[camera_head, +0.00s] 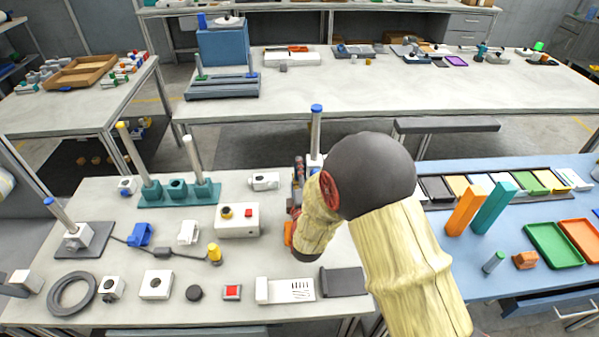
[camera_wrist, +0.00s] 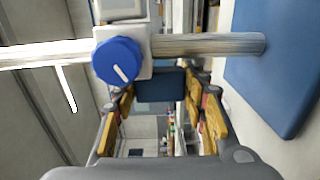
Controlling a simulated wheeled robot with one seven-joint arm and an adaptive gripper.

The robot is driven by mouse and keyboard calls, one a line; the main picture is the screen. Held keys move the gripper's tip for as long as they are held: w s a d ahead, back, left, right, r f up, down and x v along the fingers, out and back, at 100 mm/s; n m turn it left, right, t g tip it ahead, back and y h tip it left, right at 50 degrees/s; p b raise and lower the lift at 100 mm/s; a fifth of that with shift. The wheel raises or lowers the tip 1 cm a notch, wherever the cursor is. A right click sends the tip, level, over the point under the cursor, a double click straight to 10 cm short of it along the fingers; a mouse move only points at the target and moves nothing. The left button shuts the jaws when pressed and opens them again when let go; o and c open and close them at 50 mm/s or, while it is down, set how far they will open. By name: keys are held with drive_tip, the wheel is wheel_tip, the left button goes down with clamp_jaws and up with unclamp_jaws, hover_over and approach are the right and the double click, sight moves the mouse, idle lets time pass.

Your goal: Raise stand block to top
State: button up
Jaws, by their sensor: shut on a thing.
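The stand block, white with a round blue knob, is on a metal post (camera_wrist: 215,45) in the wrist view; the knob (camera_wrist: 118,61) faces the camera. In the head view the post (camera_head: 316,130) stands upright with a blue cap, and a white part of the stand block (camera_head: 315,161) shows low on it, beside my arm. My gripper (camera_wrist: 160,92) is shut on the stand block; the exact contact is hard to see. In the head view my gripper (camera_head: 298,185) is partly hidden behind my arm. The foot of this stand is hidden.
A second post with a white block (camera_head: 76,237) stands on a dark base at left. A teal rack (camera_head: 178,191) with posts and a white box with a red button (camera_head: 237,220) are left of my gripper. Orange (camera_head: 466,210) and teal (camera_head: 494,207) upright pieces stand right.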

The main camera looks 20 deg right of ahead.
clamp_jaws()
drive_tip(key=r+p, duration=0.3)
drive_tip(key=r, duration=0.3)
drive_tip(key=r+p, duration=0.4)
drive_tip(key=r, duration=0.2)
drive_tip(key=shift+w+r, duration=0.2)
drive_tip(key=shift+r, duration=0.15)
drive_tip(key=shift+o, duration=2)
unclamp_jaws()
drive_tip(key=shift+r, duration=0.1)
drive_tip(key=o, duration=0.4)
drive_tip(key=shift+s+f, duration=0.1)
drive_tip(key=shift+f, duration=0.1)
drive_tip(key=shift+c, duration=0.2)
drive_tip(key=shift+o, duration=0.2)
drive_tip(key=shift+f, duration=0.15)
drive_tip(key=shift+s, duration=0.1)
drive_tip(key=s+a, duration=0.2)
drive_tip(key=s, duration=0.9)
drive_tip(key=shift+s+a, duration=0.2)
drive_tip(key=shift+s, duration=0.15)
